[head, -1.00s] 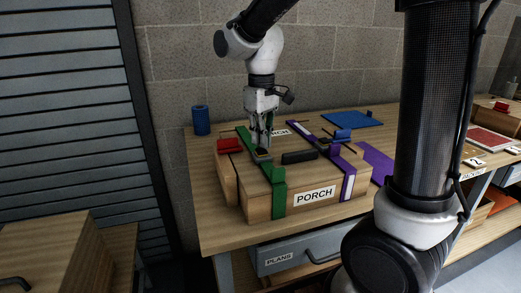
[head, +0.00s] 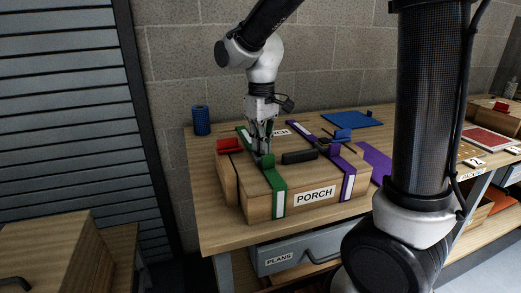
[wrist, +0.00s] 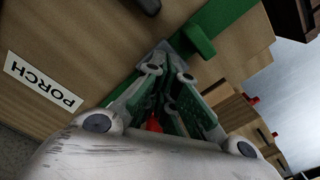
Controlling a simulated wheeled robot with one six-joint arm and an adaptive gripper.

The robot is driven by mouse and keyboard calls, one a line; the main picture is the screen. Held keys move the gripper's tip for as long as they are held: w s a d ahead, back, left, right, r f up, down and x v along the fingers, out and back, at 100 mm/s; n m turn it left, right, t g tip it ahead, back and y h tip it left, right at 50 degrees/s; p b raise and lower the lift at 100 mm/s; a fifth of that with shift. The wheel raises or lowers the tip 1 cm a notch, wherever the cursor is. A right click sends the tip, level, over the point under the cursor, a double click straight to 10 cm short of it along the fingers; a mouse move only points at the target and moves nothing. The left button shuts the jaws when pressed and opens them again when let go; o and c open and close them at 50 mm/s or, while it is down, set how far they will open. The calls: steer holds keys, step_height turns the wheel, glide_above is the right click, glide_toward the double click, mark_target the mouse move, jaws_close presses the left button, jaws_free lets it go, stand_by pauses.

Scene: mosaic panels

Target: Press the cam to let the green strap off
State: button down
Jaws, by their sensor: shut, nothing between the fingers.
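The green strap (head: 271,181) runs over the left part of the wooden PORCH box (head: 318,178) and down its front, now with a white stripe on its top and front. A green tab (head: 267,160) stands on it at the cam buckle, which is mostly hidden in the head view. My gripper (head: 261,153) points down, shut and empty, at the buckle. In the wrist view its fingertips (wrist: 166,65) are close to the grey buckle (wrist: 157,50), beside the green tab (wrist: 197,41); I cannot tell whether they touch.
A black handle (head: 299,157) lies between the straps. A red block (head: 229,145) is at left. A blue roll (head: 201,120) stands at the table's back left.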

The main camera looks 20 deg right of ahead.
stand_by(0.4)
step_height(320, 180, up, 8)
stand_by(0.7)
stand_by(0.4)
steer(key=shift+f, duration=0.3)
steer(key=s+d+m+t, duration=0.4)
steer(key=s+d+m, duration=0.2)
steer(key=s+d, duration=0.9)
steer(key=s, duration=0.4)
steer(key=shift+f, duration=0.15)
